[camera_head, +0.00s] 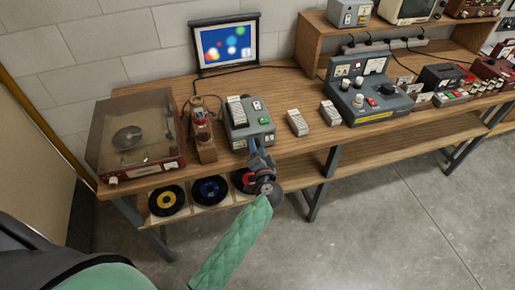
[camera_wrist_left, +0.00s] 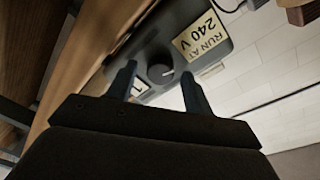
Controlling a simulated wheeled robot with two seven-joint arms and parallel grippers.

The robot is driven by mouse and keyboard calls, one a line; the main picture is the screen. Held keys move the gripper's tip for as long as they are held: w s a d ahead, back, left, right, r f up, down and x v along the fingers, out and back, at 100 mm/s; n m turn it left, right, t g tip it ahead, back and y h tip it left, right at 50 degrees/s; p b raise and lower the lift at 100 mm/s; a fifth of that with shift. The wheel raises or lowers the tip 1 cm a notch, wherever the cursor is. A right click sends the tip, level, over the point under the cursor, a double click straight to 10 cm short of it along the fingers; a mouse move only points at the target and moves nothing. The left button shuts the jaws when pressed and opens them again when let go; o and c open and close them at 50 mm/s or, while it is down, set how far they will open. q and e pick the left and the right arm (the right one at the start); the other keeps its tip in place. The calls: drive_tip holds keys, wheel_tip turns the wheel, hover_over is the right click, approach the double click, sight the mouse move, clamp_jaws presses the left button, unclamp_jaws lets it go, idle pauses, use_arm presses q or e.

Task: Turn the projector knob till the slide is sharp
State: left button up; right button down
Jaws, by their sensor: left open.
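The projector (camera_head: 243,137) is a grey box on the wooden bench. The screen (camera_head: 226,45) behind it shows coloured round spots with soft, blurred edges on blue. My left gripper (camera_head: 257,148) is at the projector's front edge. In the left wrist view the round black knob (camera_wrist_left: 160,74) sits on the grey housing, between the two fingertips of the open left gripper (camera_wrist_left: 159,80). I cannot tell whether the fingers touch it. The gripper hides the knob in the head view. My right gripper is not in view.
A turntable with a tinted lid (camera_head: 138,130) stands left, and a small wood-based device (camera_head: 204,140) is close beside the projector. Two pale ribbed blocks (camera_head: 298,123) and a grey control box (camera_head: 368,105) are right. Records sit on the lower shelf.

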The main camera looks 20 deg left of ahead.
use_arm(q)
drive_tip(key=c, duration=1)
drive_tip(key=shift+o, duration=0.2)
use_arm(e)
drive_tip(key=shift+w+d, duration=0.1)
use_arm(q)
drive_tip(key=shift+m, duration=2)
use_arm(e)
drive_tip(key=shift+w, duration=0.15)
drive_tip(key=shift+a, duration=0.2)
